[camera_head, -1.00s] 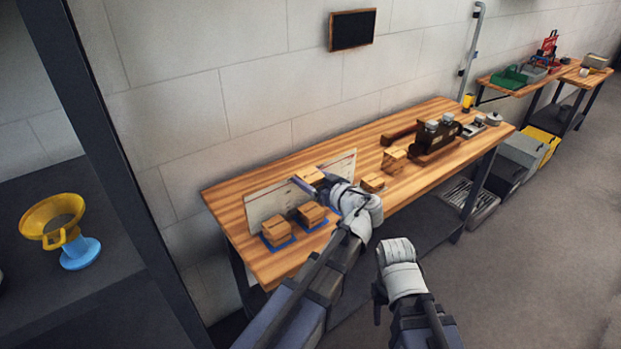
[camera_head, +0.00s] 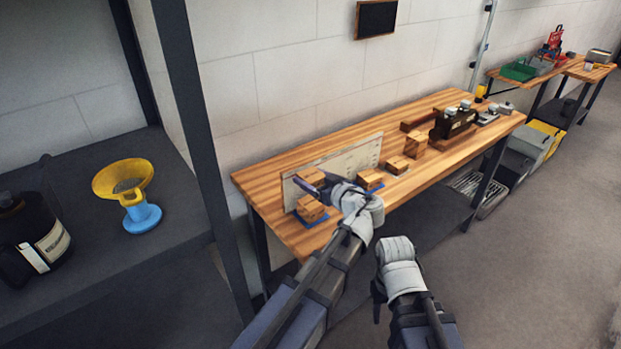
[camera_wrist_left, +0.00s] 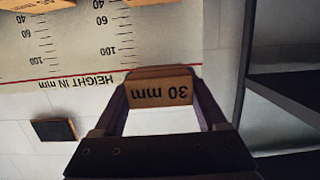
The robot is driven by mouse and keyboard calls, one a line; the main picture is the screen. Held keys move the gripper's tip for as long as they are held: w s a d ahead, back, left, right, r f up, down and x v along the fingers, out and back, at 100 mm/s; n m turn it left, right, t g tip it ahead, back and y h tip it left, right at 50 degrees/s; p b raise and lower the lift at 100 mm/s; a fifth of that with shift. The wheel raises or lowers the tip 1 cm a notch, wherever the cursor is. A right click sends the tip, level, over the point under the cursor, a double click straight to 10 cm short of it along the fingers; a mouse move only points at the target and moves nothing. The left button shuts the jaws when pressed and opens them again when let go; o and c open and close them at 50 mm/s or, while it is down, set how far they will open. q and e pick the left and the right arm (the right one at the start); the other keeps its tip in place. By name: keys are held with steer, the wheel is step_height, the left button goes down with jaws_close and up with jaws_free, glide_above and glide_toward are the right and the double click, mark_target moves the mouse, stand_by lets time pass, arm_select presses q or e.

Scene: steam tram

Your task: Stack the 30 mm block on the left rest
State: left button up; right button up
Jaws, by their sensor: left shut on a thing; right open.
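My left gripper (camera_head: 324,184) is shut on the 30 mm block (camera_head: 310,176), a wooden block whose "30 mm" label shows upside down in the left wrist view (camera_wrist_left: 160,92). It holds the block in front of the white height board (camera_head: 340,160), and in the head view the block appears just above the block (camera_head: 310,208) on the left blue rest (camera_head: 322,221). I cannot tell the gap between them. Another wooden block (camera_head: 369,180) sits on the right blue rest (camera_head: 377,188), partly hidden by my gripper. My right gripper (camera_head: 379,299) is in front of the bench, open and empty.
A flat wooden block (camera_head: 397,165) and a taller one (camera_head: 415,144) stand on the bench (camera_head: 275,215) to the right, before a dark device (camera_head: 454,123). At left, a shelf holds a yellow funnel-like thing (camera_head: 123,180) on a blue base and a dark bottle (camera_head: 35,240).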

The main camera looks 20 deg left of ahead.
mark_target(311, 201)
arm_select(q)
steer(key=shift+f+b, duration=0.35)
step_height(311, 201, down, 6)
steer(key=b, duration=0.6)
steer(key=o, duration=1.3)
steer(key=shift+r, duration=0.15)
steer(key=shift+r+p, duration=1.1)
steer(key=shift+p, duration=0.2)
steer(key=shift+r, duration=0.2)
